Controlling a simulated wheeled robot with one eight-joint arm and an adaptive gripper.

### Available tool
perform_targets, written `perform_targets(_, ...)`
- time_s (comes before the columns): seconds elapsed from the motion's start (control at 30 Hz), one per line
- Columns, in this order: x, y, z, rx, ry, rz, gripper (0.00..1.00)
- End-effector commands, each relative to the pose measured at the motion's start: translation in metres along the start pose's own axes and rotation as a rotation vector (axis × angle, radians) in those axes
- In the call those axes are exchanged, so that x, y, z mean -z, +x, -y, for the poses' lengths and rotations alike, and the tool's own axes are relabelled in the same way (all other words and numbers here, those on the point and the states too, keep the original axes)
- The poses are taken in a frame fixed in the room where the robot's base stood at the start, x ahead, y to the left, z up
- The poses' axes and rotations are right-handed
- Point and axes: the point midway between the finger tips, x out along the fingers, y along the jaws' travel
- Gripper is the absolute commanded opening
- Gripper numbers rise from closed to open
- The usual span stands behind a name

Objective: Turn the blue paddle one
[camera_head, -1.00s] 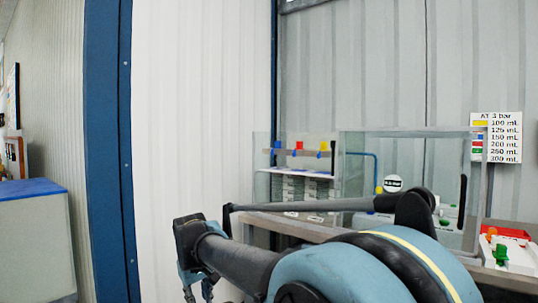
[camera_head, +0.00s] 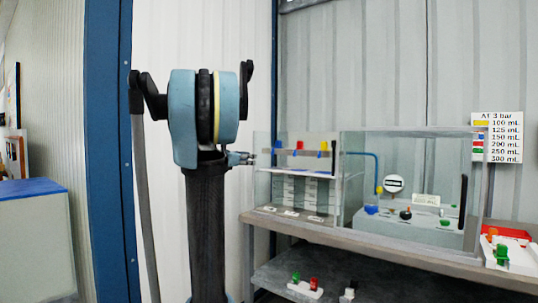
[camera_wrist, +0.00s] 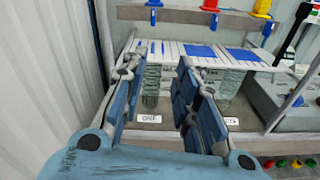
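A blue paddle (camera_head: 277,147) hangs at the left of a row at the top of the clear case, with a red paddle (camera_head: 299,146) and a yellow paddle (camera_head: 322,148) to its right. In the wrist view the blue paddle (camera_wrist: 152,10) is at the top edge, partly cut off, with the red paddle (camera_wrist: 210,6) right of it. My gripper (camera_wrist: 160,64) is open and empty, its fingers apart and below the paddles in that view. In the head view my gripper (camera_head: 243,158) is small, just left of the case and not visibly touching a paddle.
A white shelf (camera_wrist: 180,50) with blue strips lies under the paddles, above stacked blocks and small labels. Clear walls (camera_head: 350,190) enclose the bench equipment. A white wall panel (camera_wrist: 40,70) is close on the left. A lower shelf (camera_head: 370,281) holds small coloured parts.

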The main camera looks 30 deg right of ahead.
Motion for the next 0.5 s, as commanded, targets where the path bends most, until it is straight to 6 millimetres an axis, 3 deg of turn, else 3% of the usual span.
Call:
perform_targets(0.2,-0.022,0.021,-0.019,-0.016,-0.158,0.078,0.28)
perform_targets(0.37,-0.025,0.034,-0.020,-0.014,-0.170,0.084,0.28)
perform_targets(0.5,-0.026,0.055,-0.020,-0.012,-0.168,0.083,0.28)
